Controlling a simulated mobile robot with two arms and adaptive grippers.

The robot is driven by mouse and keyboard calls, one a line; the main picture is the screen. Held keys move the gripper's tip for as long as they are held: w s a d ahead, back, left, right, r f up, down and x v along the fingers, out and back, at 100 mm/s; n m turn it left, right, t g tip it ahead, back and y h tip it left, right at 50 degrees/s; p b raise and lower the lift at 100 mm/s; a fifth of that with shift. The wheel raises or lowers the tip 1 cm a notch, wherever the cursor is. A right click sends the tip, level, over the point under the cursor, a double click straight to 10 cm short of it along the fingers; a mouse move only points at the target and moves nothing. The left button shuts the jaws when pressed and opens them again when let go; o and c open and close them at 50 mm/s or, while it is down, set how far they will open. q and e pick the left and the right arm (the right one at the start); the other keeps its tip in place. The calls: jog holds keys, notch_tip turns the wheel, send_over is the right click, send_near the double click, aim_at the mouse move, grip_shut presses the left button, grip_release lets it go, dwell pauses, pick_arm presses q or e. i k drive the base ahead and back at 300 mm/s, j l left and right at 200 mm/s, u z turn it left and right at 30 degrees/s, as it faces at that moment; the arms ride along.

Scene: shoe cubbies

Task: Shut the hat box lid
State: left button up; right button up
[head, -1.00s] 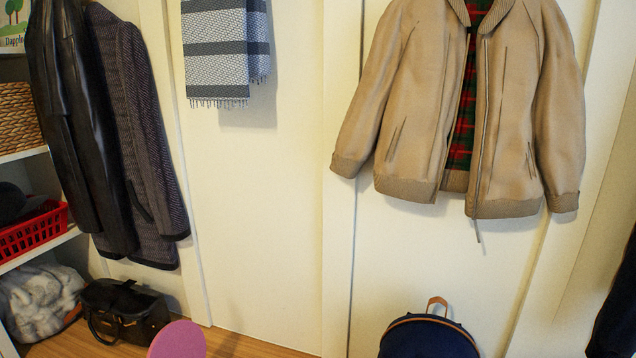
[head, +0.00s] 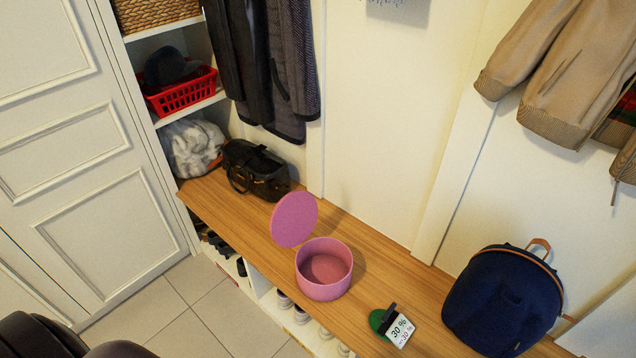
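The hat box (head: 323,284) is a round pink box standing on the wooden bench. Its round pink lid (head: 294,220) is open, standing steeply tilted above the box's far-left rim. The box's inside is visible and looks empty. Neither gripper shows in the head view. Dark rounded parts at the lower left corner look like my own arm, with no fingers visible.
The bench (head: 230,213) also holds a black handbag (head: 256,170), a green item with a discount card (head: 397,328) and a navy backpack (head: 503,299). Shoes sit in cubbies below. A white panelled door (head: 85,150) stands left; tiled floor is clear in front.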

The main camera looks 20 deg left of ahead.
aim_at(294, 217)
jog(key=j+z, duration=0.1)
jog(key=j, duration=0.35)
jog(key=k+j+z, duration=0.15)
jog(key=j, duration=0.3)
jog(key=j+z, duration=0.1)
jog(key=j, duration=0.35)
jog(key=k+j+z, duration=0.1)
jog(key=j, duration=0.3)
jog(key=k+j+z, duration=0.1)
jog(key=j, duration=0.35)
